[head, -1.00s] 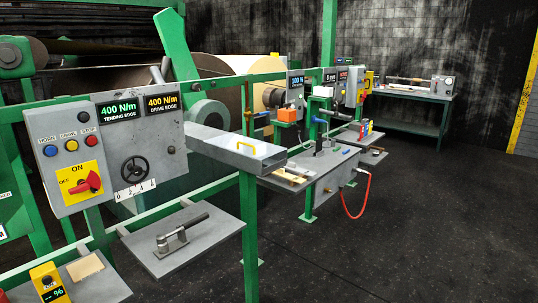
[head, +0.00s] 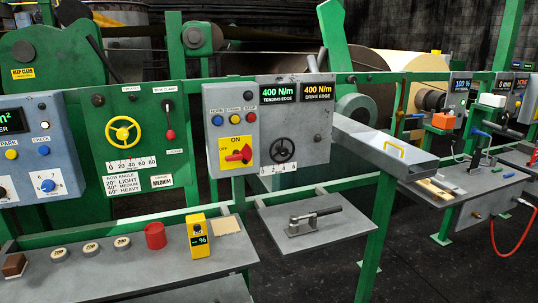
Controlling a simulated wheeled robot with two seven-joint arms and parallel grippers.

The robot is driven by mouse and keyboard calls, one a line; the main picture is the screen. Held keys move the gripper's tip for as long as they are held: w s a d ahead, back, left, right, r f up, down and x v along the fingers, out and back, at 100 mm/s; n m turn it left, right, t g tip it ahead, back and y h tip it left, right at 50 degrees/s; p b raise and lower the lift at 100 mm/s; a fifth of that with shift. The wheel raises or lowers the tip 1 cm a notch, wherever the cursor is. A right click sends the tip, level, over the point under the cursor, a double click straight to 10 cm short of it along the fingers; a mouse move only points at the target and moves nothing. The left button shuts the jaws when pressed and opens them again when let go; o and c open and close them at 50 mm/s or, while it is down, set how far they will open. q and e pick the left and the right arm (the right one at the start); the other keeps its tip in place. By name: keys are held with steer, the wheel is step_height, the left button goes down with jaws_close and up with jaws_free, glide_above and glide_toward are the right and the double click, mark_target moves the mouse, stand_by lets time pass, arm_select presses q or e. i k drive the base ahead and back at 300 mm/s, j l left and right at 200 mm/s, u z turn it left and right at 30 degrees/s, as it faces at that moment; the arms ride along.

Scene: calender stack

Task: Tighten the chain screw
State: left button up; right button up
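I cannot make out a chain screw in the head view. A grey tool with a dark handle (head: 315,215) lies on a small grey shelf (head: 345,231) below the grey control box (head: 218,117). A black handwheel (head: 282,150) sits on the panel beside that box, above a number scale. A yellow handwheel (head: 123,131) sits on the green panel (head: 150,185) to the left. Neither of my grippers is in view.
A lower grey shelf (head: 120,275) holds a yellow meter (head: 199,237), a red cup (head: 155,236), several round pieces and a brown block (head: 14,265). A grey tray (head: 385,150) juts out at right. A red hose (head: 510,245) hangs there. Dark floor lies between.

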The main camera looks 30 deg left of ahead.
mark_target(352, 80)
steer(key=i+j, duration=0.1)
steer(key=j, duration=0.3)
steer(key=i+j+u, duration=0.1)
steer(key=j, duration=0.3)
steer(key=i+j, duration=0.2)
steer(key=j, duration=0.2)
steer(key=k+u, duration=0.05)
